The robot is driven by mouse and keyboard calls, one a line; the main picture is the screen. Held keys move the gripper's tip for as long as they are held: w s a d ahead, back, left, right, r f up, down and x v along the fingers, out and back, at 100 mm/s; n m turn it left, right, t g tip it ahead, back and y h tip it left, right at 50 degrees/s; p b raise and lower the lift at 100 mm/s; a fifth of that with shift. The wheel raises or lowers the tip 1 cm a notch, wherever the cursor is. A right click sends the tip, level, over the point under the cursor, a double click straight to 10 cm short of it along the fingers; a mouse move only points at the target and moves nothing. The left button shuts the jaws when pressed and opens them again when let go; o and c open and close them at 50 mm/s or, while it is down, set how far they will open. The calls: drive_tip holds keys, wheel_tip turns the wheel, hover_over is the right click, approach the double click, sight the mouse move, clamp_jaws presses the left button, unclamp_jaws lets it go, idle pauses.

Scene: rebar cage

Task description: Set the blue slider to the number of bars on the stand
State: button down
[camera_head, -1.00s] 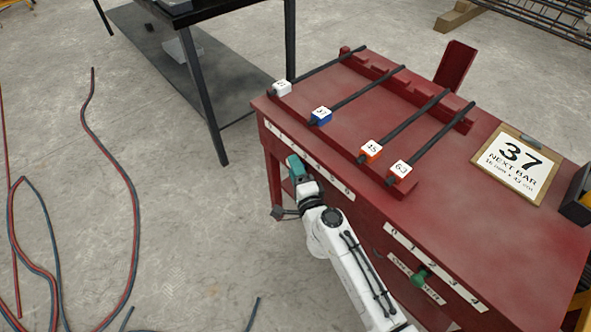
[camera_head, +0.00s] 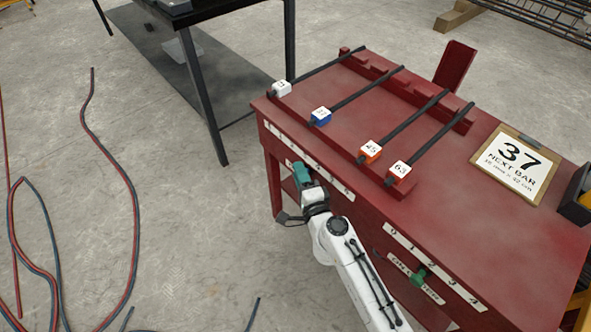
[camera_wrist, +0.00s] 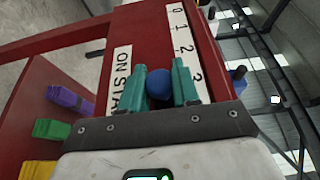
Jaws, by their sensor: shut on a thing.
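The blue slider's round knob (camera_wrist: 159,84) sits between the teal fingers of my gripper (camera_head: 301,173), which is shut on it. In the wrist view the number strip (camera_wrist: 188,48) runs beside it; the 3 shows next to the right finger, and the exact setting cannot be told. The ON STAND label (camera_wrist: 121,80) is partly covered by the left finger. My gripper hides the blue knob there.
A green slider knob (camera_head: 418,277) is on the same red bench front (camera_head: 345,225), farther right. A board reading 37 NEXT BAR (camera_head: 517,162) lies on the bench top. In the wrist view, purple (camera_wrist: 68,99) and green (camera_wrist: 52,129) things show at left. Hoses (camera_head: 125,190) lie on the floor.

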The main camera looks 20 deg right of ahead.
drive_tip(key=s, duration=0.1)
drive_tip(key=s+d, duration=0.1)
drive_tip(key=s, duration=0.1)
drive_tip(key=c, duration=0.9)
unclamp_jaws()
drive_tip(key=shift+w, duration=0.1)
drive_tip(key=shift+o, duration=0.2)
drive_tip(key=s+b, duration=0.1)
drive_tip(key=s, duration=0.9)
drive_tip(key=shift+s+a, duration=0.4)
drive_tip(key=shift+a, duration=0.05)
